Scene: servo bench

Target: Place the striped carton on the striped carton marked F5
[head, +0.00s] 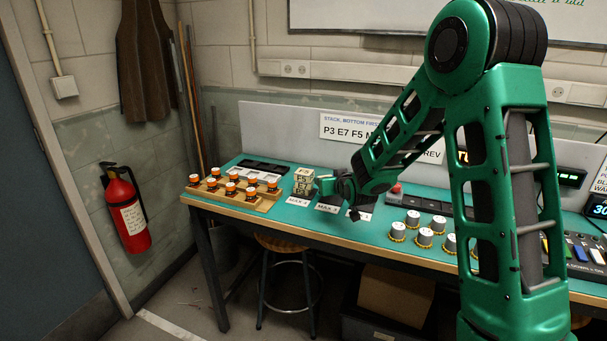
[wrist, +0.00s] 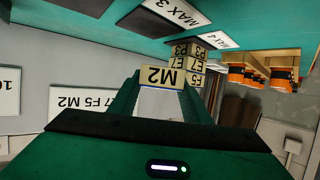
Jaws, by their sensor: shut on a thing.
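A cream carton marked M2 (wrist: 163,77) is held between the fingers of my gripper (wrist: 160,92) in the wrist view, with its mark upside down there. A stack of cartons stands on the bench. Its top carton is marked F5 (head: 303,177), with E7 and P3 below. The stack also shows inverted in the wrist view, where the F5 carton (wrist: 197,80) is just right of the held carton. In the head view my gripper (head: 322,185) is close to the right of the stack, about level with it. The held carton is mostly hidden there.
A wooden rack of orange-topped pieces (head: 232,190) lies left of the stack. White MAX labels (head: 298,201) lie along the bench front. Silver-capped knobs (head: 424,237) stand to the right. A sign (head: 350,128) on the back panel reads P3 E7 F5 M and is partly covered by my arm.

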